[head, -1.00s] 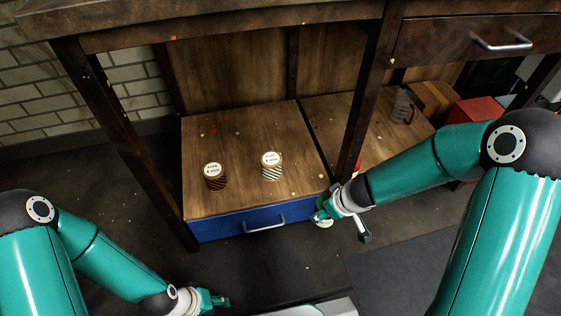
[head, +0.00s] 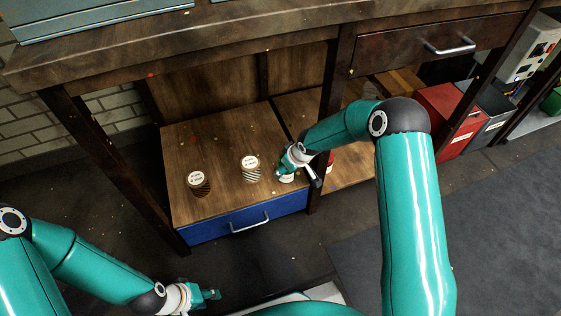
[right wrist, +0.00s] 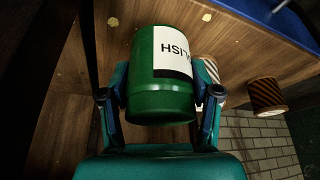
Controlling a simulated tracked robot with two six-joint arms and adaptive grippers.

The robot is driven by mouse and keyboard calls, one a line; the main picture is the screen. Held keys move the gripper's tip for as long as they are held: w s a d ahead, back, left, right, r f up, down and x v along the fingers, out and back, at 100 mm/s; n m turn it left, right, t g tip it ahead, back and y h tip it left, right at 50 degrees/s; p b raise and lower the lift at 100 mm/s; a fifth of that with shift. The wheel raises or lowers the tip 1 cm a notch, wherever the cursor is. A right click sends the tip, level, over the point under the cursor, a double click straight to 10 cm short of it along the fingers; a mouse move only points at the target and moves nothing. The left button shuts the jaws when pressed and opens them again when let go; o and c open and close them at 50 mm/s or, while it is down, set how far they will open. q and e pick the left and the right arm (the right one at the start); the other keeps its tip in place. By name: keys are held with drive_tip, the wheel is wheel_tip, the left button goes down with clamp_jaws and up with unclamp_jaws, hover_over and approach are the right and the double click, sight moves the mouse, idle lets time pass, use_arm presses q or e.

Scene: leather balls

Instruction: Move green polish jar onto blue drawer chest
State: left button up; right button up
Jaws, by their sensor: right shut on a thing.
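The green polish jar (right wrist: 160,100) has a white label and sits between the fingers of my right gripper (right wrist: 158,92), which is shut on it. In the head view my right gripper (head: 287,170) is over the right front part of the blue drawer chest (head: 212,229), with the jar mostly hidden. The chest has a wooden top and a blue drawer front with a metal handle. I cannot tell whether the jar touches the top. My left gripper (head: 209,294) is low in front of the chest, apart from it, and its finger opening is unclear.
A brown striped jar (head: 199,186) and a white-and-dark striped jar (head: 250,172) stand on the chest top. A dark table post (head: 327,130) rises beside my right arm. The workbench (head: 190,48) overhangs the chest. A red box (head: 447,115) stands farther right.

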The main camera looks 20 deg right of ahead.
drive_tip(key=w, duration=0.2)
drive_tip(key=shift+w+f+b, duration=0.1)
drive_tip(key=shift+w+b, duration=0.2)
drive_tip(key=shift+w, duration=0.1)
drive_tip(key=shift+f+b, duration=0.95)
drive_tip(key=shift+f, duration=0.8)
drive_tip(key=o, duration=1.4)
drive_tip(key=shift+r, duration=0.1)
